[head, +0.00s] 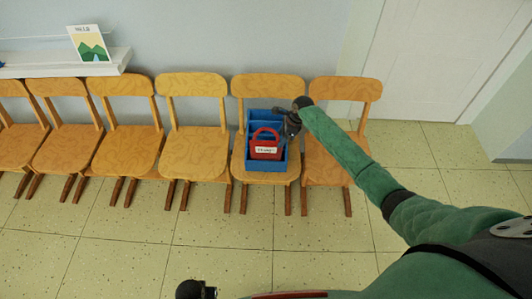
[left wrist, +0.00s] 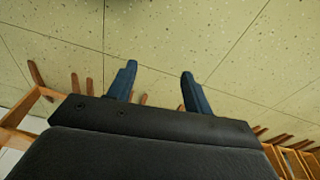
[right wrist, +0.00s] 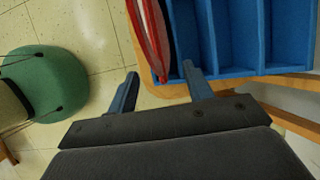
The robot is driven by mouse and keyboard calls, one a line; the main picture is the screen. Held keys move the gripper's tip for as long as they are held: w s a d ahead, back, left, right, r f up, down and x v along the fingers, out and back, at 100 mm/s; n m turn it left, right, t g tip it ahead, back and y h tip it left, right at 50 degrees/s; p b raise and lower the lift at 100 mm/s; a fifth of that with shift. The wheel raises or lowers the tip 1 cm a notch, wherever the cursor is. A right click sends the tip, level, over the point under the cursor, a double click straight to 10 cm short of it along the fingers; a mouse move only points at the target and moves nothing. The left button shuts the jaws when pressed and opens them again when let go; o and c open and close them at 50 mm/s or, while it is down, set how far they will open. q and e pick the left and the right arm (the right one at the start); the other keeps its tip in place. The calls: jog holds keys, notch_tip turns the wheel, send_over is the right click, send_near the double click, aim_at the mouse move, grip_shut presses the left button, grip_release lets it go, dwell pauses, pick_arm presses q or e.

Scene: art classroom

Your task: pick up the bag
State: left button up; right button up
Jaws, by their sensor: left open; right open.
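The bag (head: 266,150) is red with a raised red handle and a white label with dark print. In the head view it appears within the outline of a blue divided box (head: 251,161) on a wooden chair. In the right wrist view a red edge of the bag (right wrist: 151,38) shows beside the box (right wrist: 245,71). My right gripper (head: 289,124) is at the right side of the box, close to the bag. Its fingers are open (right wrist: 159,71), with the red edge just beyond the fingertips. My left gripper (left wrist: 159,70) is open and empty above the floor.
Several wooden chairs (head: 193,85) stand in a row along the wall. A white shelf (head: 110,62) with a picture card (head: 88,45) is at the upper left. A pale door (head: 440,50) is at the right. The tiled floor (head: 130,245) before the chairs is clear.

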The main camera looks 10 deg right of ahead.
aim_at(266, 148)
jog(key=p+x, duration=0.1)
jog(key=x, duration=0.2)
jog(key=shift+f, duration=0.25)
jog(key=shift+w+a+f, duration=0.15)
jog(key=shift+f, duration=0.3)
pick_arm(q)
jog(key=f, duration=0.3)
jog(key=s+a+f, duration=0.1)
jog(key=f, duration=0.1)
pick_arm(e)
grip_shut()
